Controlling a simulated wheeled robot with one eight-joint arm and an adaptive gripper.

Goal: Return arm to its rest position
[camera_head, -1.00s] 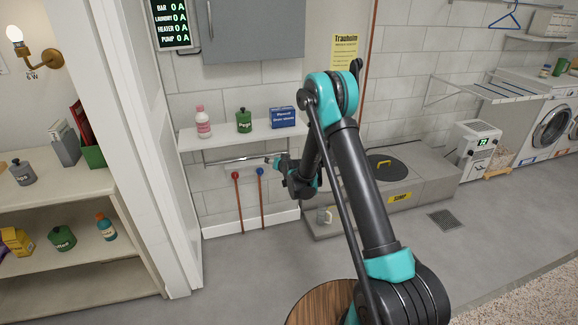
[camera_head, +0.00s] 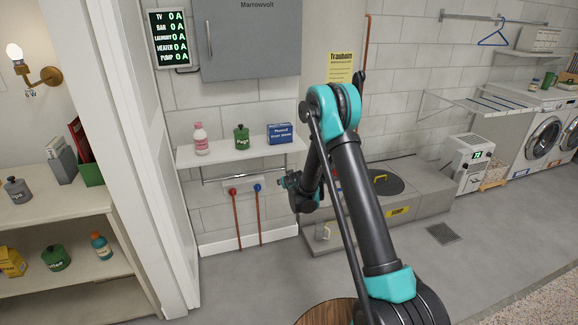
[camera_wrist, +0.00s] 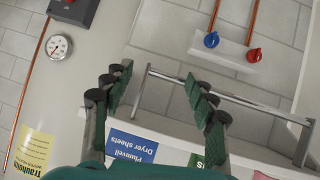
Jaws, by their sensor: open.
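My gripper (camera_head: 288,181) is near the middle of the head view, at the end of my bent dark and teal arm, by the right end of the rail below the wall shelf. In the wrist view, my gripper (camera_wrist: 160,92) shows its green-padded fingers spread apart with nothing between them. The metal rail (camera_wrist: 215,92) crosses behind and between the fingers in that view. Whether the fingers touch the rail I cannot tell. My arm hides part of the wall and the sump platform.
The wall shelf (camera_head: 220,156) holds a pink bottle (camera_head: 200,139), a green canister (camera_head: 241,137) and a blue box (camera_head: 280,133). Red (camera_head: 233,191) and blue (camera_head: 257,187) valve knobs sit below it. A sump platform (camera_head: 432,196) is behind my arm.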

